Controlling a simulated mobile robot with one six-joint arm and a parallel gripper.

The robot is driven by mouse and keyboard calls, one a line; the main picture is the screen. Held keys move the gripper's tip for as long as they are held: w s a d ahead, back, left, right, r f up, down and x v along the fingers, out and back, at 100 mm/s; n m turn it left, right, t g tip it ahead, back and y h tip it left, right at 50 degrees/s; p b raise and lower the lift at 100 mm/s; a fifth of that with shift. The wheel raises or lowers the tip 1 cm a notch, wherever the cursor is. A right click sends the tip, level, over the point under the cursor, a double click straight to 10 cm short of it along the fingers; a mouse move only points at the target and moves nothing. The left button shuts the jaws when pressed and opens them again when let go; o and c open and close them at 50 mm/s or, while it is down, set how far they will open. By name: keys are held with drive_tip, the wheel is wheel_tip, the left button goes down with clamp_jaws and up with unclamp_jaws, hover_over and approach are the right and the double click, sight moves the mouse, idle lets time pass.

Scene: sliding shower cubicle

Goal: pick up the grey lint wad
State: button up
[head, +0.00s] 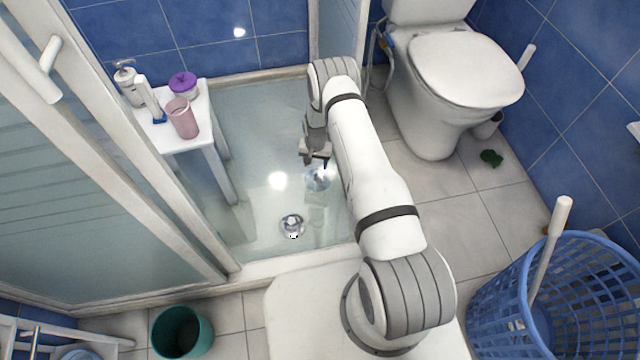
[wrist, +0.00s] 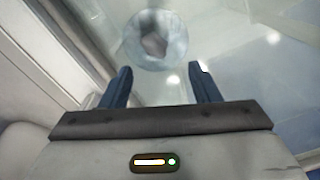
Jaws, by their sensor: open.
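A small grey-brown lump, which looks like the grey lint wad (wrist: 153,43), shows in the wrist view within a pale round patch (wrist: 178,36) on the shower floor. The patch shows in the head view (head: 319,180) just below my gripper (head: 315,159); the wad is too small to make out clearly there. In the wrist view my gripper (wrist: 160,70) is open, with nothing between its two dark blue fingers. The wad lies beyond the fingertips, near the top of the picture, apart from them. I cannot tell whether the patch is a drain recess.
A chrome round fitting (head: 292,226) sits on the wet tray floor (head: 262,185) nearer the sill. A white stool (head: 190,135) with bottles and a pink cup (head: 182,118) stands left. The toilet (head: 450,80) is right, beyond the tray. A blue basket (head: 510,300) stands front right.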

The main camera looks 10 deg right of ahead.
sight(318, 176)
drive_tip(key=f+b, duration=0.1)
drive_tip(key=f, duration=0.1)
drive_tip(key=f+b, duration=0.1)
drive_tip(key=f, duration=0.2)
drive_tip(key=f+b, duration=0.1)
drive_tip(key=f, duration=0.2)
drive_tip(key=shift+s+d+b, duration=0.15)
drive_tip(key=shift+d+b, duration=0.15)
drive_tip(key=shift+c, duration=0.4)
drive_tip(key=c, duration=1)
drive_tip(key=shift+r, duration=0.1)
